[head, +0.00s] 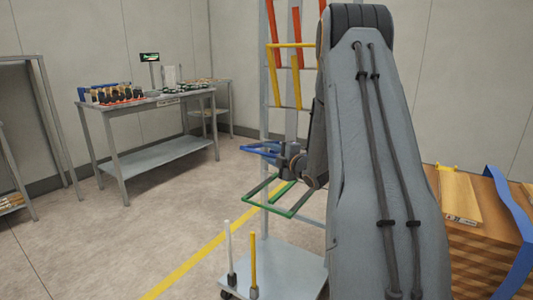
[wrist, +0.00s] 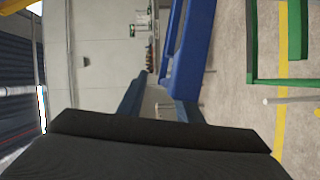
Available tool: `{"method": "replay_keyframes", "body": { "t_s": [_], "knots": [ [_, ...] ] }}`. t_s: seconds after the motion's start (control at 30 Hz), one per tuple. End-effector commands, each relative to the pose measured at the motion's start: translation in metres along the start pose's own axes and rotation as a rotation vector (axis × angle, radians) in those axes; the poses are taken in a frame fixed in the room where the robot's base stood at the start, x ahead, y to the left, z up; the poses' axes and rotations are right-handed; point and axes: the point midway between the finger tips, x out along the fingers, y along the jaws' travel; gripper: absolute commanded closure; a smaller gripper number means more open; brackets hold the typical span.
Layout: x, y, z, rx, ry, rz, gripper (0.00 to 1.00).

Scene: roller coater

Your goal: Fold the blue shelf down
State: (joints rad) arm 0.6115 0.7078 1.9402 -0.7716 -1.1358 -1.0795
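The blue shelf (head: 258,149) stands out from the upright rack in the head view, seen almost edge-on and close to level. In the wrist view the blue shelf (wrist: 194,45) comes down from the top edge, roughly in line with the green shelf. My gripper (wrist: 161,90) has its two dark blue fingers apart, with the blue shelf's near end just beyond them. I cannot tell whether they touch. In the head view my gripper (head: 284,153) is beside the shelf, its fingers hard to separate from the blue bars.
A green shelf (head: 268,207) sticks out level below. Yellow (head: 297,76) and red (head: 272,20) shelves above stand upright. The rack's base (head: 285,270) carries a white and a yellow post. A workbench (head: 150,105) stands back left. A wooden block (head: 470,235) is at right.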

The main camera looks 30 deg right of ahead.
Motion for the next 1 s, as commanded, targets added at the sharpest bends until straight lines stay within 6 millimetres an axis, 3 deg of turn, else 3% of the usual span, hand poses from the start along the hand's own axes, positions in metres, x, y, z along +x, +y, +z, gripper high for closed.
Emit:
{"method": "replay_keyframes", "body": {
  "t_s": [0.2, 0.4, 1.0],
  "knots": [
    [-0.038, 0.000, 0.002, 0.002, -0.005, 0.000, 0.69],
    [-0.058, 0.000, 0.002, 0.001, -0.004, 0.000, 0.69],
    [-0.073, -0.003, 0.003, 0.001, -0.005, -0.002, 0.69]
  ]
}}
